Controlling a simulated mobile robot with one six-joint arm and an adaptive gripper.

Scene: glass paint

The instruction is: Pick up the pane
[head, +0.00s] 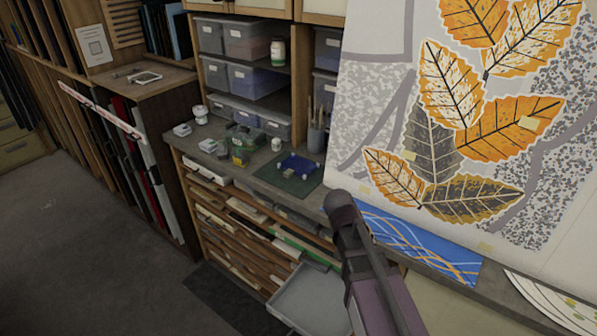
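A small dark blue pane (298,166) lies on a green mat (272,178) on the workbench, with small pale bits at its edges. A larger blue panel (418,243) with white and orange curved lines lies at the bench's front edge, below the big leaf picture. Which of the two is the task's pane, I cannot tell for certain. My arm rises from the bottom in front of the bench, its rounded dark end just right of the mat and left of the blue panel. My gripper cannot be made out.
A large leaf picture (470,120) leans at right. A grey tray (310,298) juts out below the bench. Open floor (90,250) is at left.

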